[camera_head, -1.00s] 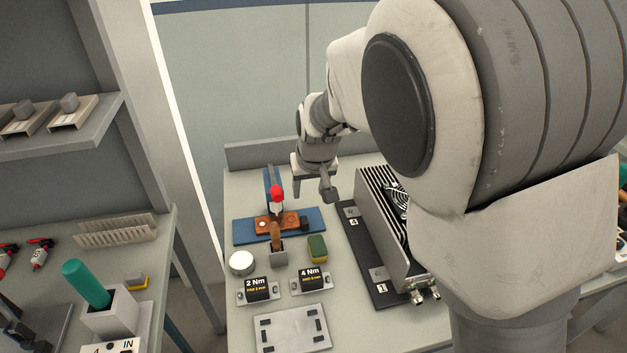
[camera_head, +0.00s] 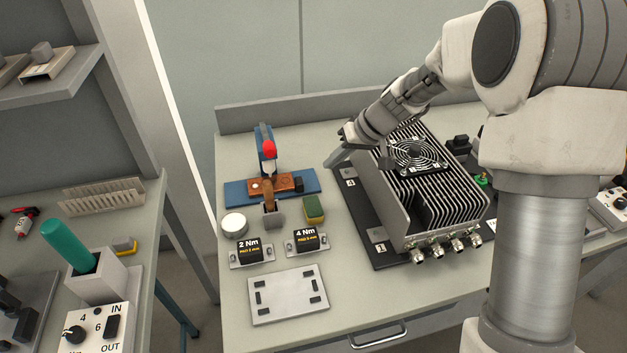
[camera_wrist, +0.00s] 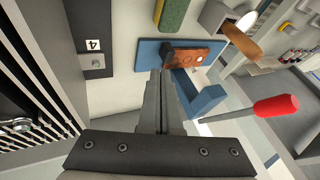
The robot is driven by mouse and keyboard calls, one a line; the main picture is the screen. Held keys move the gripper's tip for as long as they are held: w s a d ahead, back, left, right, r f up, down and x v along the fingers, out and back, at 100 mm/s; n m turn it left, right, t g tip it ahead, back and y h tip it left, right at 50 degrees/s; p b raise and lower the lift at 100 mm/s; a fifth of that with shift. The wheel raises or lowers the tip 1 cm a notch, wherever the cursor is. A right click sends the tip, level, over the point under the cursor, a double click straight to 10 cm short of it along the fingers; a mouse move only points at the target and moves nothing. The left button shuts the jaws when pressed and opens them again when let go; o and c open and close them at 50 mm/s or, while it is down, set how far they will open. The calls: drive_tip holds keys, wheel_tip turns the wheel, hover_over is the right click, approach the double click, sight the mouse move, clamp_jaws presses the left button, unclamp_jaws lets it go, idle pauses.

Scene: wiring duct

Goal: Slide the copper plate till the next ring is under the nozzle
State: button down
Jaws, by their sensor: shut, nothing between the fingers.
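The copper plate (camera_head: 280,184) lies on a blue base (camera_head: 306,178) at the back left of the bench. It also shows in the wrist view (camera_wrist: 190,57), with ring marks and one pale spot on it. A dark block (camera_head: 299,184) sits at the plate's right end. The red-topped nozzle (camera_head: 268,148) stands over the plate on a blue post; its tip over the plate is hard to make out. My gripper (camera_head: 333,162) is shut and empty, to the right of the blue base and apart from the plate.
A finned heat sink box (camera_head: 428,200) with a fan stands close to my gripper's right. In front of the plate are a brush in a grey holder (camera_head: 273,218), a green-yellow sponge (camera_head: 313,208), a white round tin (camera_head: 234,224) and two torque blocks.

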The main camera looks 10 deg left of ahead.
sight(298, 182)
drive_tip(key=shift+y, duration=0.4)
drive_tip(key=x, duration=0.6)
drive_tip(key=w+x, duration=0.1)
drive_tip(key=x, duration=0.2)
drive_tip(key=shift+w+f, duration=0.15)
drive_tip(key=shift+f, duration=0.25)
drive_tip(key=a, duration=0.1)
drive_tip(key=s+a+b, duration=0.1)
drive_tip(key=a+b, duration=0.1)
drive_tip(key=shift+s+a+f, duration=0.15)
drive_tip(key=shift+s+a, duration=0.1)
drive_tip(key=shift+s, duration=0.1)
drive_tip(key=shift+s+a, duration=0.25)
drive_tip(key=shift+a, duration=0.1)
